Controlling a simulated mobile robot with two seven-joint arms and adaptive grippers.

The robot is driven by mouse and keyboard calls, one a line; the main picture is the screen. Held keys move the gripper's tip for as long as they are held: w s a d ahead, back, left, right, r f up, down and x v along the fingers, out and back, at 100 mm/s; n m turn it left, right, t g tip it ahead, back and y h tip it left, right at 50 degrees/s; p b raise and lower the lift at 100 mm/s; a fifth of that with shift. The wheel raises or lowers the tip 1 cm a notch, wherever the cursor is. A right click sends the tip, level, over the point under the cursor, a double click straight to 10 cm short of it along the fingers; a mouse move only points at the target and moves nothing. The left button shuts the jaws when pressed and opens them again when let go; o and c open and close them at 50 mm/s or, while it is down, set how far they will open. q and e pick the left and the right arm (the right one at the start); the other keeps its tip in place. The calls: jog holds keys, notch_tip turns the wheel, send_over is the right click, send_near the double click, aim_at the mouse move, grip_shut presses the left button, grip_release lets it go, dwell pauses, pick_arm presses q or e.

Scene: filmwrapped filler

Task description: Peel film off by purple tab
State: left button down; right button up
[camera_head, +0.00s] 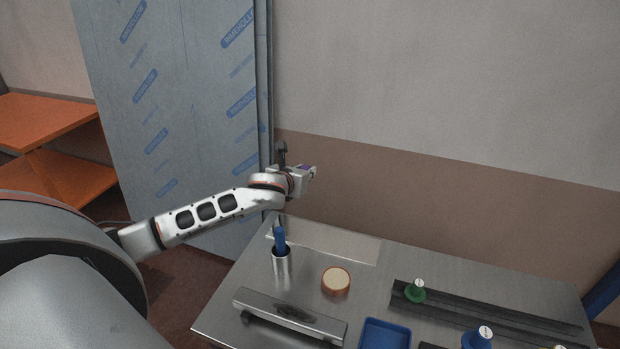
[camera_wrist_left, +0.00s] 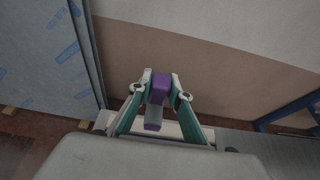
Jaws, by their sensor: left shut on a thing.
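A tall grey panel (camera_head: 175,90), printed with repeated blue lettering like a film wrap, stands at the left behind my arm. It also shows at the left of the left wrist view (camera_wrist_left: 38,55). My left gripper (camera_head: 306,172) is just right of the panel's right edge, above the table's back. It is shut on the purple tab (camera_wrist_left: 160,88), which sits between both fingertips in the left wrist view. A pale strip with a purple end hangs below it there. A bit of purple shows in the head view too. I cannot tell whether the tab is still joined to the film.
A metal table (camera_head: 240,280) fills the front. It carries a metal cup (camera_head: 281,264) with a blue-handled tool, a tape roll (camera_head: 335,280), a bar-shaped metal tool (camera_head: 290,312), a blue tray (camera_head: 385,335) and black rails (camera_head: 480,305). Orange shelves (camera_head: 45,120) stand at far left.

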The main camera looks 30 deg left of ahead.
pick_arm(q)
jog(key=shift+s+a+r, duration=0.15)
jog(key=shift+a+r, duration=0.5)
jog(key=shift+r, duration=0.3)
jog(key=shift+s+a+r, duration=0.15)
jog(key=shift+a+r, duration=0.5)
jog(key=shift+r, duration=0.3)
